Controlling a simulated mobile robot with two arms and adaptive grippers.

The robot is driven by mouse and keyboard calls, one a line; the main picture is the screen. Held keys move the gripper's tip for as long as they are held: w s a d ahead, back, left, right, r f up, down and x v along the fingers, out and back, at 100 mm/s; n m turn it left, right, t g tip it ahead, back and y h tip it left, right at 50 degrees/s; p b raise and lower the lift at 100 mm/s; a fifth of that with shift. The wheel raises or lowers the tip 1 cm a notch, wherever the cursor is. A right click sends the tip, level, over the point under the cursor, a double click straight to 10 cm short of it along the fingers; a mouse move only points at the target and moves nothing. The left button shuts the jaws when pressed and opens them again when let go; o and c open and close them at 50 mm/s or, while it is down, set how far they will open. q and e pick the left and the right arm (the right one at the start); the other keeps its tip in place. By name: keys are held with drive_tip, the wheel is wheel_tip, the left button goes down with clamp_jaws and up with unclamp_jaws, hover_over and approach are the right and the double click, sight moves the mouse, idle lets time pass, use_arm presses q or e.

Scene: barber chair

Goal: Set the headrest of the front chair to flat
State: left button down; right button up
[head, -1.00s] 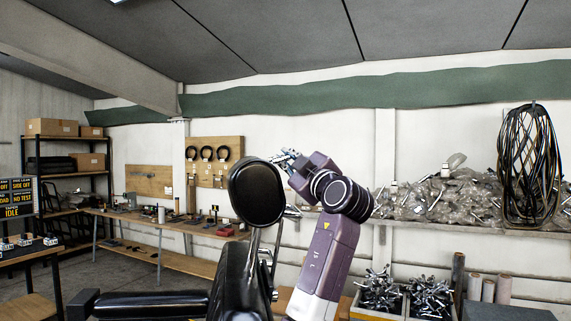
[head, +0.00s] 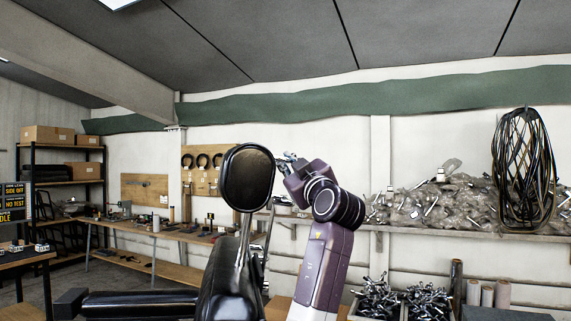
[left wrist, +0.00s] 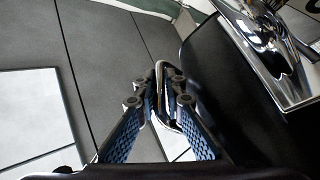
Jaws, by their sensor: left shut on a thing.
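The front chair's headrest (head: 247,178) is a black oval pad, standing nearly upright on a metal stem above the black backrest (head: 232,275). My left gripper (head: 289,160) is at the pad's right edge, partly hidden behind it. In the left wrist view, the gripper's blue-padded fingers (left wrist: 160,118) are shut on a thin metal loop (left wrist: 160,72), which looks like a handle. A dark padded surface, likely the headrest (left wrist: 225,85), lies just right of the fingers, with a chrome bracket (left wrist: 268,45) on it. My right gripper is out of view.
A workbench (head: 170,233) with tools runs along the wall at left, beside a shelf with boxes (head: 47,134). A wall shelf with bagged metal parts (head: 430,205) and a wire bundle (head: 525,168) is at right. Crates of metal parts (head: 378,298) stand below it.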

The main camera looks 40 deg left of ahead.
use_arm(q)
drive_tip(key=shift+f, duration=0.15)
drive_tip(key=c, duration=2)
unclamp_jaws()
drive_tip(key=shift+d, duration=0.1)
drive_tip(key=v, duration=1.2)
